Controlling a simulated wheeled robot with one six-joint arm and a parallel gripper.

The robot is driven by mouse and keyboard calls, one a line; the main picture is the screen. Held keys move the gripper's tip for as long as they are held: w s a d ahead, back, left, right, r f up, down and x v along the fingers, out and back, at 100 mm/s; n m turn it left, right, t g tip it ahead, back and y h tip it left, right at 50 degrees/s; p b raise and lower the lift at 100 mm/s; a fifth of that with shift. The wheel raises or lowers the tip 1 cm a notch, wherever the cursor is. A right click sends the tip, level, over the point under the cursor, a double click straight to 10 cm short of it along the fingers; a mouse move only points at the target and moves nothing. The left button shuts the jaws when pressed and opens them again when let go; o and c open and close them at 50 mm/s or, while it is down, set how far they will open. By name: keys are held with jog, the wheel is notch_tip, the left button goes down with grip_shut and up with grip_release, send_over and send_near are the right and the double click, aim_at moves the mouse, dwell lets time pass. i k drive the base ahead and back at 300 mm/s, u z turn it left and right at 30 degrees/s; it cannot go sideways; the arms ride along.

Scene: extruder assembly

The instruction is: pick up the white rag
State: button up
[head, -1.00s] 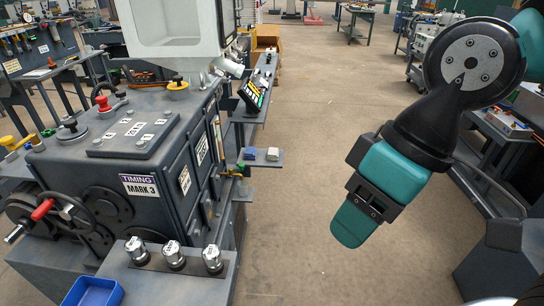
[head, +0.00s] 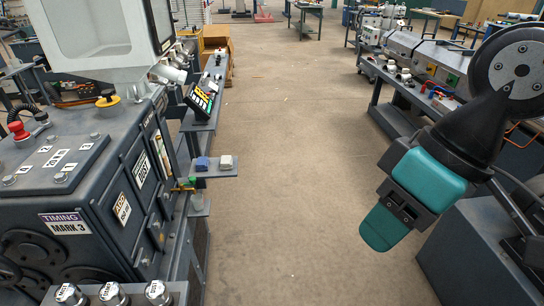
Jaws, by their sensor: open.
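The white rag (head: 226,161) is a small whitish folded block in the head view. It lies on a small grey side shelf (head: 216,172) that sticks out from the right side of the machine. A blue rag (head: 202,163) lies just left of it on the same shelf. My gripper (head: 384,226), teal and black, hangs in the right part of the view, pointing down and to the left. It is open and empty, well to the right of the shelf and apart from it. One finger hides most of the other.
The dark grey machine (head: 70,234) fills the left, with several silver-capped knobs (head: 112,293) at its front and a coloured panel (head: 200,101) above the shelf. The brown floor (head: 290,150) between is clear. A bench with equipment (head: 400,95) stands on the right.

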aim_at(226, 161)
jog(key=z, duration=0.45)
jog(key=i, duration=3.35)
jog(key=u, duration=2.9)
